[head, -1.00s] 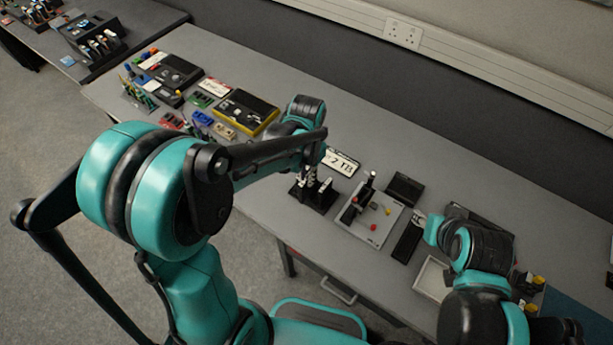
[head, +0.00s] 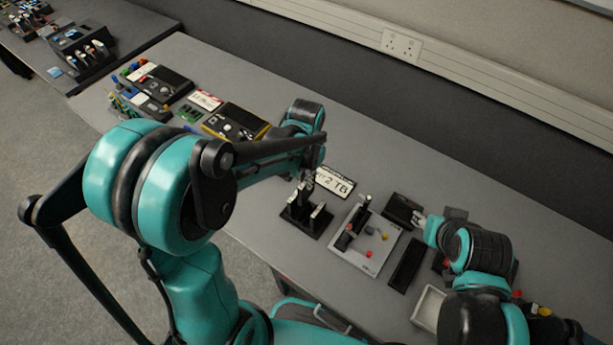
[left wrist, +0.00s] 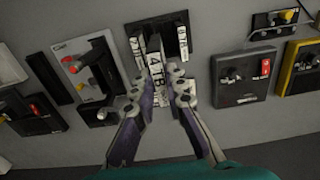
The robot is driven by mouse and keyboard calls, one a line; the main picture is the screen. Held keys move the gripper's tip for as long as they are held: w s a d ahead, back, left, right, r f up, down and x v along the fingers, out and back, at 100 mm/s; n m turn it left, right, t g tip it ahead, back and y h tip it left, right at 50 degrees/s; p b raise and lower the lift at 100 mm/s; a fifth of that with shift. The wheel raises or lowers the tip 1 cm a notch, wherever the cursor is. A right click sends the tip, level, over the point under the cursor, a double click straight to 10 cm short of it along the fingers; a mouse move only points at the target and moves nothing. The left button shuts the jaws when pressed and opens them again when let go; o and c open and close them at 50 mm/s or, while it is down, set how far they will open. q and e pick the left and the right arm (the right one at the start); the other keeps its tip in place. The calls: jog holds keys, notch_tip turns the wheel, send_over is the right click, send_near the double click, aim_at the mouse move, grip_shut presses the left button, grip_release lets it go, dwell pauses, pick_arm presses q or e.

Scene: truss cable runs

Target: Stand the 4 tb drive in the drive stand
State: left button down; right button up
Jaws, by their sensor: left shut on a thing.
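The 4 TB drive (left wrist: 157,70), with a white label edge, is between the closed fingers of my left gripper (left wrist: 166,80) in the left wrist view. The drive's far end overlaps the black drive stand (left wrist: 176,19); I cannot tell whether it is seated in a slot. Other white-labelled drive edges (left wrist: 184,42) stand in the stand beside it. In the head view the left gripper (head: 306,184) points down over the stand (head: 300,222), and the held drive is mostly hidden. My right gripper (head: 421,220) is small beside a black box; its jaw opening is unclear.
A drive labelled 2 TB (head: 335,182) lies flat just behind the stand. A grey panel with knobs (head: 366,240) is to the right, with a black box (head: 402,208) and a white tray (head: 428,308) beyond. A yellow-edged device (head: 236,122) is left.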

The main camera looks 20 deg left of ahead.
pick_arm(q)
jog(key=b, duration=0.2)
send_over(306, 200)
jog(key=w, duration=0.2)
notch_tip(306, 200, down, 4)
jog(key=shift+s+a+f, duration=0.15)
jog(key=shift+f+b, duration=1.9)
jog(key=shift+f, duration=0.65)
jog(key=shift+f+b, duration=0.1)
jog(key=shift+b, duration=0.25)
jog(key=shift+f+b, duration=0.45)
jog(key=shift+f, duration=0.05)
jog(key=shift+f, duration=0.1)
jog(key=shift+f+b, duration=0.5)
jog(key=shift+b, duration=0.1)
jog(key=shift+f, duration=0.15)
